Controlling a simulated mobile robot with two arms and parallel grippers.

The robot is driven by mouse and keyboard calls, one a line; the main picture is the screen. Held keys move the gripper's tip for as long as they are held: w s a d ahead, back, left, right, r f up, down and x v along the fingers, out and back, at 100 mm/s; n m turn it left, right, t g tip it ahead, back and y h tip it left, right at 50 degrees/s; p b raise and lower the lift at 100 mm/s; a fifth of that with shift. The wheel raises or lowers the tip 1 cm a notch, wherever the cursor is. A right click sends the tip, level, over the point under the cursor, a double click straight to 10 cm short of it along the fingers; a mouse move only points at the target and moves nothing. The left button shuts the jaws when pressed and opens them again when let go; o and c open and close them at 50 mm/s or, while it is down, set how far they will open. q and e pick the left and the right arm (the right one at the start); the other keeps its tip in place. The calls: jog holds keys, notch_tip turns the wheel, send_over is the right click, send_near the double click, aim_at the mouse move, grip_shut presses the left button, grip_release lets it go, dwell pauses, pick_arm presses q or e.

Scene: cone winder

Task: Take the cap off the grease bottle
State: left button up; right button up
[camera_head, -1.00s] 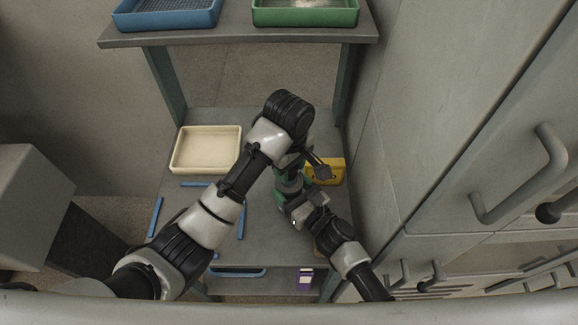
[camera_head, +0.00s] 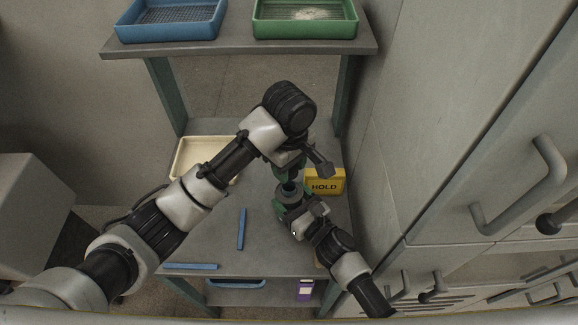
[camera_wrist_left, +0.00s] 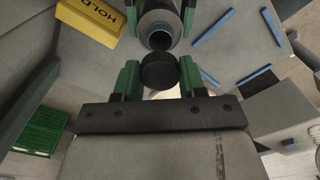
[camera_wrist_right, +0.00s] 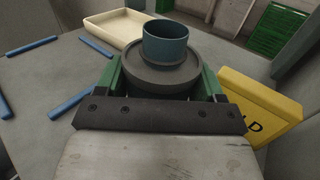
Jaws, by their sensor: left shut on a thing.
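The grease bottle (camera_wrist_right: 183,79) is grey with a blue neck (camera_wrist_right: 165,45). In the right wrist view the neck is bare, and my right gripper (camera_wrist_right: 163,85) is shut around the bottle's body below its wide shoulder. The dark round cap (camera_wrist_left: 159,72) sits between the fingers of my left gripper (camera_wrist_left: 160,80), which is shut on it. In the left wrist view the cap is off the neck, whose blue opening shows just beyond it. In the head view my left gripper (camera_head: 288,172) is right above the bottle and my right gripper (camera_head: 290,208); the cap is mostly hidden there.
A yellow HOLD box (camera_head: 325,181) stands close to the right of the grippers. A cream tray (camera_head: 187,158) is at the left back of the grey table. Blue strips (camera_head: 242,229) lie on the table. Grey cabinets (camera_head: 450,150) with handles close off the right side.

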jog(key=o, duration=0.5)
pick_arm(q)
notch_tip(320, 180, down, 2)
jog(key=shift+f+b, duration=0.1)
jog(key=shift+b, duration=1.05)
pick_arm(e)
jog(key=v, duration=1.1)
jog(key=shift+s+d, duration=0.1)
jog(key=shift+d, duration=0.05)
jog(key=shift+s+d, duration=0.1)
jog(key=shift+s, duration=0.1)
pick_arm(q)
jog(key=shift+s+f, duration=0.1)
pick_arm(e)
jog(key=shift+s+d, duration=0.1)
jog(key=shift+s, duration=0.1)
